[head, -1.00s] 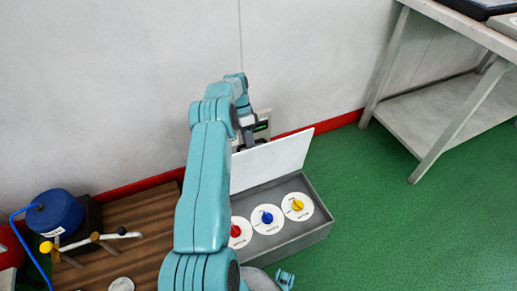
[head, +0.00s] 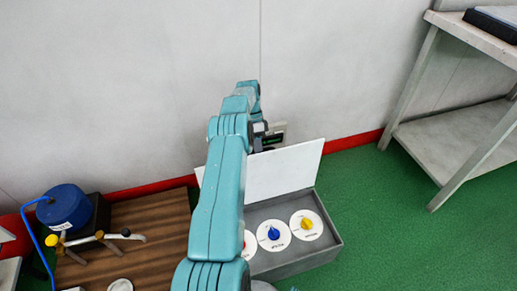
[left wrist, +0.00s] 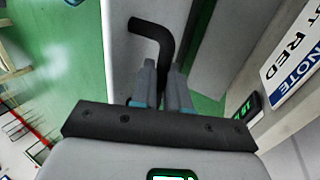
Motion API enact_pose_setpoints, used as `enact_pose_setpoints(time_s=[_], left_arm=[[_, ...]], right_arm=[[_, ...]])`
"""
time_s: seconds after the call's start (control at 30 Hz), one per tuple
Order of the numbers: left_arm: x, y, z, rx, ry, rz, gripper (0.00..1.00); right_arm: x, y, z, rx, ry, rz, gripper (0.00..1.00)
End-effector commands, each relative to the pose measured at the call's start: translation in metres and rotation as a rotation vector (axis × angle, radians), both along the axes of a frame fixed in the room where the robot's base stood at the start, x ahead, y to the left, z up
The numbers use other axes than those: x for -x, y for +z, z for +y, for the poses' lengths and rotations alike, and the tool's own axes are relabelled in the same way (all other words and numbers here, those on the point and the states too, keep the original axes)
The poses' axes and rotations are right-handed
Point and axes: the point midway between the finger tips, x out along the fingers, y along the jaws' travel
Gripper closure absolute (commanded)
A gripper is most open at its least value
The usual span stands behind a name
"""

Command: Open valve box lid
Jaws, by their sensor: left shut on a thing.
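The valve box (head: 325,246) is a grey box on the green floor by the wall. Its white lid (head: 285,170) stands raised along the back edge, tilted up. Inside are round white dials with a blue knob (head: 273,232) and a yellow knob (head: 306,223); a third dial is mostly hidden behind my left arm. In the left wrist view my left gripper (left wrist: 160,80) is shut on the black bent handle (left wrist: 152,32) of the lid. In the head view the fingertips are hidden behind the lid and arm. My right gripper is not seen.
A wooden pallet-like board (head: 155,235) lies at the left with a blue cylinder (head: 64,207) and a valve with a yellow knob. A metal table (head: 450,140) stands at the right. The green floor between box and table is clear.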

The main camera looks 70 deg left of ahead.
Motion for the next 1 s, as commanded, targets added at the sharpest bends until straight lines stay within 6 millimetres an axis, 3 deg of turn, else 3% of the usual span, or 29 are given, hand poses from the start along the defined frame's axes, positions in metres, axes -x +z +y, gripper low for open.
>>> enact_pose_setpoints(time_s=[0.03,0.07,0.1,0.13,0.4,0.53,1.0], left_arm=[[0.003,-0.011,-0.004,0.015,0.002,0.013,1.0],[0.003,-0.011,-0.004,0.015,0.002,0.013,0.76],[0.003,-0.011,-0.004,0.016,0.002,0.013,0.62],[0.002,-0.011,-0.003,0.015,0.001,0.013,0.6],[-0.001,-0.006,-0.003,0.011,0.0,0.008,0.6],[-0.002,0.007,-0.003,0.01,0.0,0.007,0.6],[-0.001,0.132,-0.003,0.008,0.0,0.006,0.6]], right_arm=[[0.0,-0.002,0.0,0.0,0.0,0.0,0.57],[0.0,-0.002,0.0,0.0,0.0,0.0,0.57],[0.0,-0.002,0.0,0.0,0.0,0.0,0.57],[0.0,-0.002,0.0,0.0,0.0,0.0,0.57],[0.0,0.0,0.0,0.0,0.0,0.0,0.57],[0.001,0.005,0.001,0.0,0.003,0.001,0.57],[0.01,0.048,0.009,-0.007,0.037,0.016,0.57]])
